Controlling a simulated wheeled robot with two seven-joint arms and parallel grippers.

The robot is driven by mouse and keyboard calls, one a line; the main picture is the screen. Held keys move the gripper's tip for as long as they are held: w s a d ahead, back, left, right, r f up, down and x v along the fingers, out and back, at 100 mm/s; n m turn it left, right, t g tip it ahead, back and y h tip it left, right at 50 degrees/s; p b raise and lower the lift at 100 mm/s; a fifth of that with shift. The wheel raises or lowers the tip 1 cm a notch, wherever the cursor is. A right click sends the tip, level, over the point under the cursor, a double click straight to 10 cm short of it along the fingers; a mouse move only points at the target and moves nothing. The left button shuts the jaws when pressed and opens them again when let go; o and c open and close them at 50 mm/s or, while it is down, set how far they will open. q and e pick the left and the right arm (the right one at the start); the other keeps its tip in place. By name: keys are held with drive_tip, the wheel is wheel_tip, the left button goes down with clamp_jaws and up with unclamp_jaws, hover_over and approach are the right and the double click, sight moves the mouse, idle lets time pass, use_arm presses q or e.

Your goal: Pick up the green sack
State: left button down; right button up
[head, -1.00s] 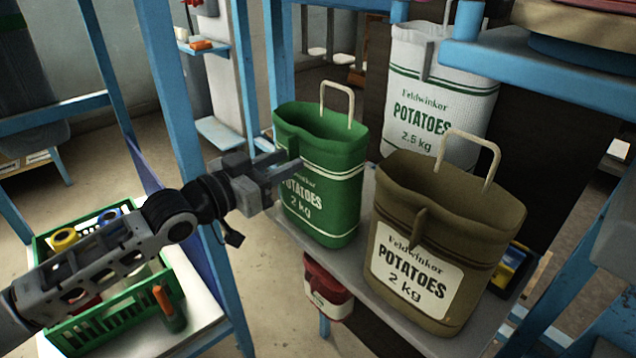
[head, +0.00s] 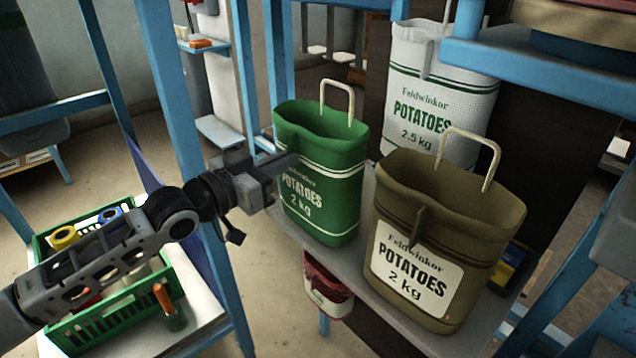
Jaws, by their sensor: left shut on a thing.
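The green sack (head: 335,190) stands upright and open-topped on a grey shelf (head: 395,325). It is marked "POTATOES 2 kg" and has a pale loop handle at its back rim. My left gripper (head: 284,163) reaches in from the left and is shut on the green sack at its front left side, below the rim. The fingers hide part of the lettering, and the exact spot of the grip is hard to see. The sack still appears to rest on the shelf. My right gripper is not in view.
A brown sack (head: 450,215) stands close to the right of the green one. A white sack (head: 440,85) stands behind. Blue posts (head: 180,110) flank the shelf. A green crate (head: 110,325) with items is lower left. A red sack (head: 325,290) is below.

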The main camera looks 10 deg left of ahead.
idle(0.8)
use_arm(q)
drive_tip(key=shift+r, duration=0.35)
drive_tip(key=shift+r, duration=0.1)
